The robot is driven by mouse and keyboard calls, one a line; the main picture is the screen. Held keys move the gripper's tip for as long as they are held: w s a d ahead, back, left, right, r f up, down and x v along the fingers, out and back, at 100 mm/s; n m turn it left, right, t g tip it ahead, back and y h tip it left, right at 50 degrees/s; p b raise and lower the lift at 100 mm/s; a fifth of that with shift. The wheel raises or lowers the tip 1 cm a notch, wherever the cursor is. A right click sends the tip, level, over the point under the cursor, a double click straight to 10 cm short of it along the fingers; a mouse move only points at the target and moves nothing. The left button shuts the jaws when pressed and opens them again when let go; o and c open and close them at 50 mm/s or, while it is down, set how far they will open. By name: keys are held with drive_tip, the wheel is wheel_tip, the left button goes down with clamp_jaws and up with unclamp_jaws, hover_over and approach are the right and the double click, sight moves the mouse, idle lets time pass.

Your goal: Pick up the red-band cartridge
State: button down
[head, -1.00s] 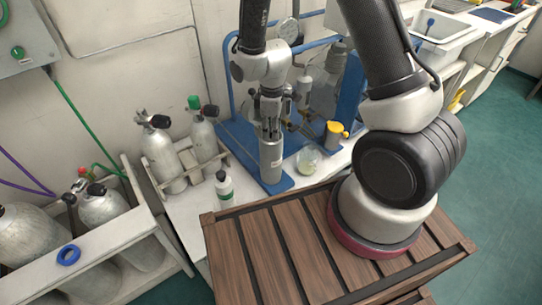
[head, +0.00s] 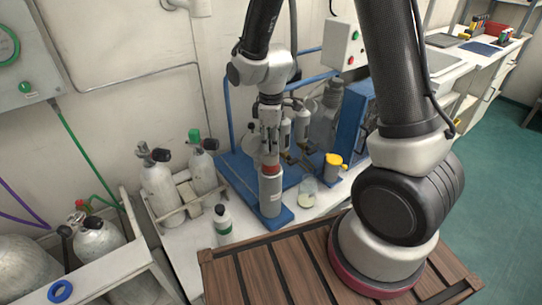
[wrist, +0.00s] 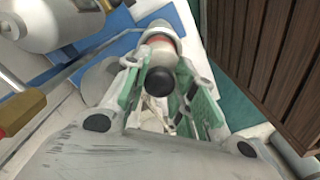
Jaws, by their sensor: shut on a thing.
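The red-band cartridge (head: 270,168) shows in the head view as a red band just below my gripper (head: 270,146). Directly under the band is an upright grey metal cylinder (head: 270,195) on the blue panel base. I cannot tell whether the cartridge's lower part sits inside that cylinder. In the wrist view, the cartridge (wrist: 158,42) has a pale body, an orange-red band and a black round end facing me. My gripper (wrist: 160,78), with green-sided fingers, is shut on it, with one finger on each side. The fingers hide part of its sides.
A small jar (head: 307,193) and a yellow-topped canister (head: 334,168) stand close right of the cylinder. A green-banded bottle (head: 222,222) is left. Grey tanks (head: 158,185) stand in a rack behind. A slatted wooden top (head: 275,270) lies in front, mostly bare.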

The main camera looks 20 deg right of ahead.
wheel_tip(320, 180, up, 20)
idle(0.4)
drive_tip(key=shift+f, duration=0.15)
